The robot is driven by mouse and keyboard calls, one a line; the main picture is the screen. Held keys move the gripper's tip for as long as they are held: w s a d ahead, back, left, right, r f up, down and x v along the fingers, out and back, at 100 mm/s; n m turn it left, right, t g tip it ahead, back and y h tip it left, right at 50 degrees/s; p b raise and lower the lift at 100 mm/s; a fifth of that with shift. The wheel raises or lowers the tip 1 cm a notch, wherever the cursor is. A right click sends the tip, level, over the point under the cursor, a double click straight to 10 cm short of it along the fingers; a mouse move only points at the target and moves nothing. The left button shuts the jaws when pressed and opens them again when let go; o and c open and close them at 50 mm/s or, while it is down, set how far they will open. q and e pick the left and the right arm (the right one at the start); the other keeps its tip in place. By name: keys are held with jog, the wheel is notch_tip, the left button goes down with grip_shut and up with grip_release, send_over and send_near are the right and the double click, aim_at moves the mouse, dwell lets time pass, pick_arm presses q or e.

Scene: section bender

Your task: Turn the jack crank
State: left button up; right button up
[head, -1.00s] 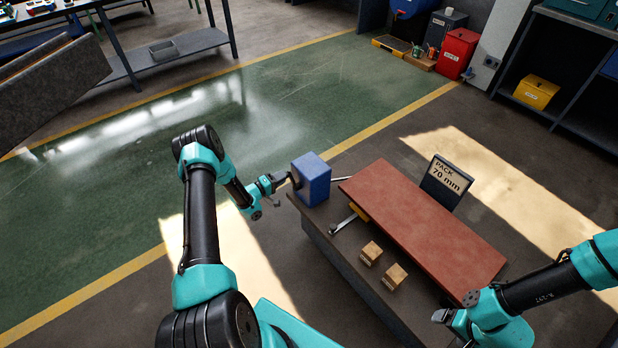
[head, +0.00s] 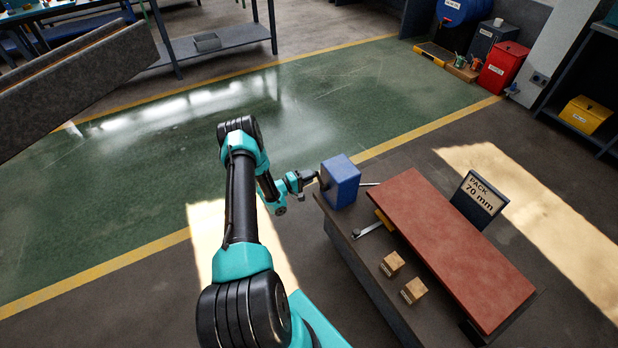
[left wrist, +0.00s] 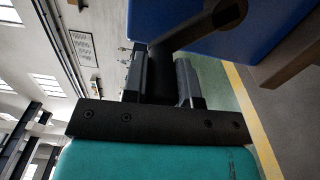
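The blue box (head: 341,183) stands at the left end of the dark bench. A dark crank arm (left wrist: 190,27) runs from a round hub on the blue housing down to my left gripper in the left wrist view. My left gripper (head: 314,177) is at the left face of the blue box. In the left wrist view its two fingers (left wrist: 161,85) stand on either side of a dark handle and appear shut on it. In the head view the crank is mostly hidden by the gripper and box. My right gripper is not in view.
A long red slab (head: 450,245) lies on the bench, beside a "PACK 70 mm" sign (head: 477,199). A metal lever (head: 369,229) and two small wooden blocks (head: 392,264) (head: 413,290) are near its front side. The green floor (head: 330,110) behind is clear.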

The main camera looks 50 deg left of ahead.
pick_arm(q)
jog(key=o, duration=0.4)
jog(key=shift+o, duration=0.2)
jog(key=v, duration=1.7)
jog(key=shift+s, duration=0.2)
